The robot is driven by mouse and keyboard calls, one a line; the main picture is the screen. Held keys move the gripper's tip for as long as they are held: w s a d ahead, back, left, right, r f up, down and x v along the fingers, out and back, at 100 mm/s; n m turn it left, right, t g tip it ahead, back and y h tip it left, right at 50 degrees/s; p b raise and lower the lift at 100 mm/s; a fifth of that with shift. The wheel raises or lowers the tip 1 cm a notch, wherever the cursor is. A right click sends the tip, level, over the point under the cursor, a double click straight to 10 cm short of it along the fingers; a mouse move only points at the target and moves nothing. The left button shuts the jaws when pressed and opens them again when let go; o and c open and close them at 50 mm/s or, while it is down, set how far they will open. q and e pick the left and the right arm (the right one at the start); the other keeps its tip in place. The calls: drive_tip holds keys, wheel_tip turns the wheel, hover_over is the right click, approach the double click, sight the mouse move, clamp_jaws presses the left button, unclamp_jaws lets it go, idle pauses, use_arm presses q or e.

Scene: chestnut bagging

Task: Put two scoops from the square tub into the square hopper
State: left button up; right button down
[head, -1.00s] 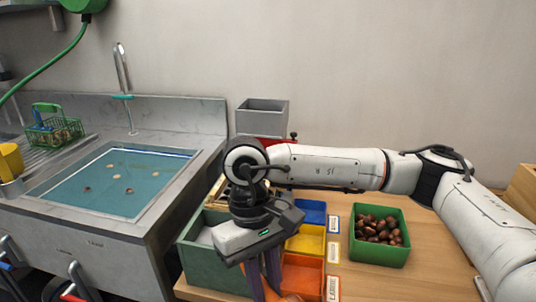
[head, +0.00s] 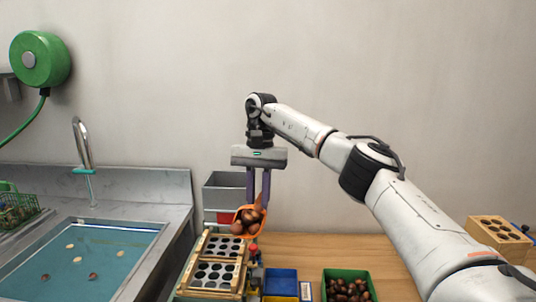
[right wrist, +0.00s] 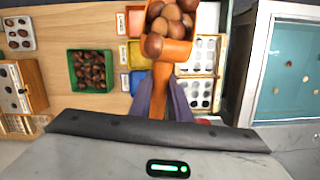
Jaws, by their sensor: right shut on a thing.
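My right gripper (head: 258,200) is shut on an orange scoop (head: 262,233) heaped with chestnuts. It holds the scoop up in front of and slightly right of the grey square hopper (head: 218,198), which stands against the back wall. In the right wrist view the gripper (right wrist: 162,105) grips the scoop's handle (right wrist: 160,82), and chestnuts fill its bowl. The green square tub (head: 347,272) stands on the wooden table at the lower right with chestnuts inside. The tub also shows in the right wrist view (right wrist: 71,72). My left gripper is not in view.
A wooden rack with round holes (head: 205,245) stands below and left of the scoop. A blue bin (head: 280,282) is at the front. A sink of water (head: 90,262) is at left. A wooden block with holes (head: 498,232) is at far right.

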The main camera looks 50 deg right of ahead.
drive_tip(key=s+d+r+m, duration=0.2)
drive_tip(key=d+m, duration=0.1)
drive_tip(key=d, duration=0.3)
drive_tip(key=s+d+r+m+t, duration=0.1)
drive_tip(key=d+r+m, duration=0.1)
drive_tip(key=d, duration=0.5)
drive_tip(key=shift+s+m, duration=0.4)
